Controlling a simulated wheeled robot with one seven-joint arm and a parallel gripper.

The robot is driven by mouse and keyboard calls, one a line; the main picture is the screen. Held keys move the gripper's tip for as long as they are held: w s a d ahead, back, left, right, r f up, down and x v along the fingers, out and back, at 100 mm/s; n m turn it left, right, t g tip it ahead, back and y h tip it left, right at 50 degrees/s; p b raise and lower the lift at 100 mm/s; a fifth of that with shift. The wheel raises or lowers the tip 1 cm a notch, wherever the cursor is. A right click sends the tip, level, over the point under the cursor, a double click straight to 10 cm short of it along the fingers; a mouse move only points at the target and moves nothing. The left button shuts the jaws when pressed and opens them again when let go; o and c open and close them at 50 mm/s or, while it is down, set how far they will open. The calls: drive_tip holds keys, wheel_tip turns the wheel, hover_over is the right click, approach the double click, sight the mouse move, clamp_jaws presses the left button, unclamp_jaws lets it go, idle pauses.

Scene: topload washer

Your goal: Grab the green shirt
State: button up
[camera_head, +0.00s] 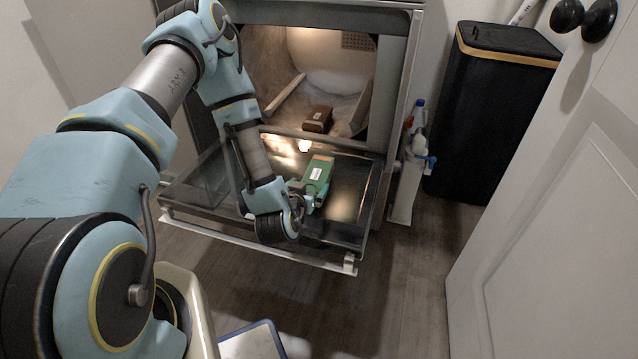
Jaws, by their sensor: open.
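No green shirt shows that I can make out. The only green thing is a box-shaped object (318,172) with a white label, over the lowered glass door of the appliance. My gripper (301,191) is open at the near, lower-left end of this green object. My wrist partly hides the fingers, so I cannot tell whether they are around the object or only beside it.
The appliance cavity (335,60) is open, with a brown labelled box (318,118) inside. The glass door (345,215) lies lowered in front. Bottles (415,150) and a black bin (490,110) stand right. A white door (560,210) bounds the right side; floor between is clear.

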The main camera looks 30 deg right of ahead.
sight(315, 177)
drive_tip(key=x, duration=0.7)
drive_tip(key=shift+w+d, duration=0.1)
drive_tip(key=shift+d, duration=0.05)
drive_tip(key=shift+c, duration=0.2)
drive_tip(key=c, duration=1.3)
drive_tip(key=shift+o, duration=0.2)
drive_tip(key=shift+r, duration=0.15)
